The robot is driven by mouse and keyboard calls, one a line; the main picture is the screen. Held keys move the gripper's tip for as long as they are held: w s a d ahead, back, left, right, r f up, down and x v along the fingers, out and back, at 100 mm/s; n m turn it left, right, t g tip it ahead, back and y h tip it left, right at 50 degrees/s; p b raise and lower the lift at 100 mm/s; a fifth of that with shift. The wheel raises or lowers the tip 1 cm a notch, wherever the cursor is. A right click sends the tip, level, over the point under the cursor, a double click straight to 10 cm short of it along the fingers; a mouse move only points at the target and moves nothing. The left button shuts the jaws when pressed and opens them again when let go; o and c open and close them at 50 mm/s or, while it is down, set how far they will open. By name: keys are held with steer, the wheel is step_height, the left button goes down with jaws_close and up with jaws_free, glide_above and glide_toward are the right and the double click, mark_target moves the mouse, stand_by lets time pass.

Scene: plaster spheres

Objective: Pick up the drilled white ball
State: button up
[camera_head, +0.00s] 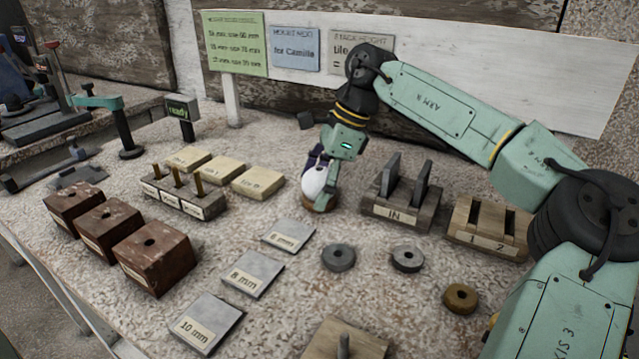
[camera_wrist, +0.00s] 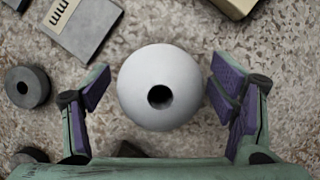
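The drilled white ball (camera_head: 313,182) sits low over the worktop on a brown round base (camera_head: 318,206), partly hidden by my gripper (camera_head: 324,174) in the head view. In the wrist view the ball (camera_wrist: 155,72) is centred, and its dark round hole faces the camera, slightly below the ball's middle. My gripper (camera_wrist: 160,88) is open, with one purple-padded finger on each side of the ball. A strip of worktop shows between the ball and each finger, wider on the left, so the pads look apart from it.
The IN rack (camera_head: 401,214) with two upright dark plates stands just right of my gripper. Left are a block with brass pegs (camera_head: 183,197) and pale labelled blocks (camera_head: 258,181). Metal plates (camera_head: 289,235) and grey rings (camera_head: 338,257) lie in front.

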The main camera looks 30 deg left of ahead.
steer(key=c, duration=1.2)
steer(key=shift+c, duration=0.3)
steer(key=shift+r, duration=0.1)
